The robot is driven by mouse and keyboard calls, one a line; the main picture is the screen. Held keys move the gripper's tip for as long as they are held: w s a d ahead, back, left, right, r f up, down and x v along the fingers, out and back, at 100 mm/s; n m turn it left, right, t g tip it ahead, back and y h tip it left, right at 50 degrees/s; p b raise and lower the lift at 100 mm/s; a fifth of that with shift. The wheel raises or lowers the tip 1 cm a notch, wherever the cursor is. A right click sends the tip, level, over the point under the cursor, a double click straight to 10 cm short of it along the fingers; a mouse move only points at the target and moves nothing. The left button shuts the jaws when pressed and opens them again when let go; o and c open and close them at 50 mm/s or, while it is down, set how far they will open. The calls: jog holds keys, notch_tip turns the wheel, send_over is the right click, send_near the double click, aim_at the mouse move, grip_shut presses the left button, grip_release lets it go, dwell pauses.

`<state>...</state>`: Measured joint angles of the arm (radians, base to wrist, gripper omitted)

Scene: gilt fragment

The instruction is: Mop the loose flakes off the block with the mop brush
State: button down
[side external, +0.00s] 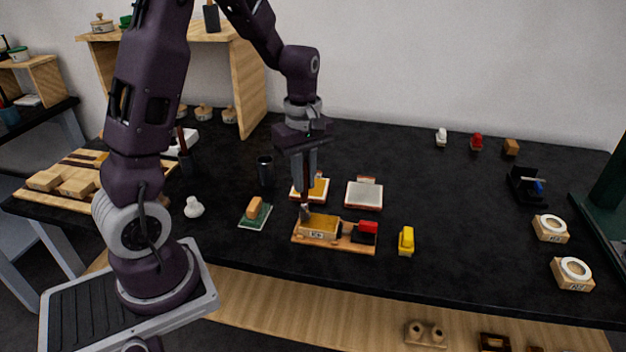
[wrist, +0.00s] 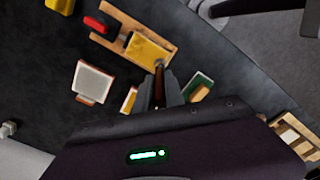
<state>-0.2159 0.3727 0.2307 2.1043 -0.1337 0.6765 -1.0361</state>
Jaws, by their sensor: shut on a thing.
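The block (side external: 318,228), with a gilt yellow top and a small label on its front, sits at the left end of a wooden board (side external: 345,245). It also shows in the wrist view (wrist: 148,48). Loose flakes are too small to make out.
A red-topped piece (side external: 368,227) stands on the board's right end. Around it are a yellow object (side external: 406,241), a white-topped pad (side external: 364,195), a green pad with an orange block (side external: 255,211) and a dark cup (side external: 265,171).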

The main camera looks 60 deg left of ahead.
jog(key=shift+w, duration=0.35)
jog(key=shift+w+d, duration=2.15)
jog(key=shift+d, duration=0.05)
jog(key=shift+s+a, duration=2.25)
jog(key=shift+s+a+r, duration=0.1)
jog(key=shift+r, duration=3.95)
